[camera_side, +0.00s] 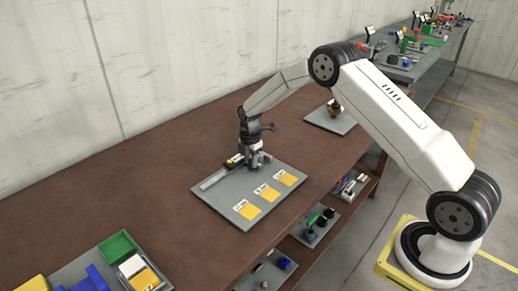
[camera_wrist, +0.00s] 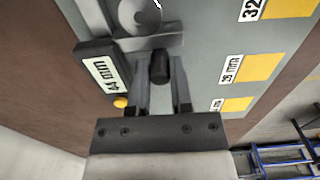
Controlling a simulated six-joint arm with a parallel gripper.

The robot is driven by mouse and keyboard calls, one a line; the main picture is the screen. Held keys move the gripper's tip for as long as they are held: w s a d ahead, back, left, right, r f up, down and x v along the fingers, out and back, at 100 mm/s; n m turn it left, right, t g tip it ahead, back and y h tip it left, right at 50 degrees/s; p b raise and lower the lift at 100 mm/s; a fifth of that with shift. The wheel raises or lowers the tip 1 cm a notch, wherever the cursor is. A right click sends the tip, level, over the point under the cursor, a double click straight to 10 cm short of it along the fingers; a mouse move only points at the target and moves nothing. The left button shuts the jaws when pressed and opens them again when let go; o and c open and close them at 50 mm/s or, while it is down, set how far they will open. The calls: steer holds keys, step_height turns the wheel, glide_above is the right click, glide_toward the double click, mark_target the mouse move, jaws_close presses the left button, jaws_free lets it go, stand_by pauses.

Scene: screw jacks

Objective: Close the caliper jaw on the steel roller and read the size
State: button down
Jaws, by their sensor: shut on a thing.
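The caliper lies on a grey board (camera_side: 219,204), its pale beam (camera_side: 213,179) running to the left. My gripper (camera_side: 252,155) is over its right end. In the wrist view my gripper (camera_wrist: 162,88) is shut on the black knob (camera_wrist: 159,66), one finger on each side. Just beyond the knob is the grey jaw, with the round steel roller (camera_wrist: 140,12) partly cut off at the top edge. I cannot tell whether jaw and roller touch. A dark readout (camera_wrist: 98,76), upside down in this view, seems to show 44 mm. A yellow button (camera_wrist: 120,102) is beside it.
Three yellow squares with white size labels lie along the board: near (camera_side: 248,212), middle (camera_side: 267,193) and far (camera_side: 288,178). One label reads 32. Another board (camera_side: 318,118) stands behind. A green bin (camera_side: 117,246) is at the front left. The brown bench between is clear.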

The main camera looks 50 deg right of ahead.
steer(key=shift+d, duration=1.1)
stand_by(1.4)
steer(key=c, duration=0.7)
jaws_free()
steer(key=shift+a, duration=0.1)
steer(key=shift+r, duration=0.1)
steer(key=shift+a+r, duration=0.1)
steer(key=shift+r, duration=3.3)
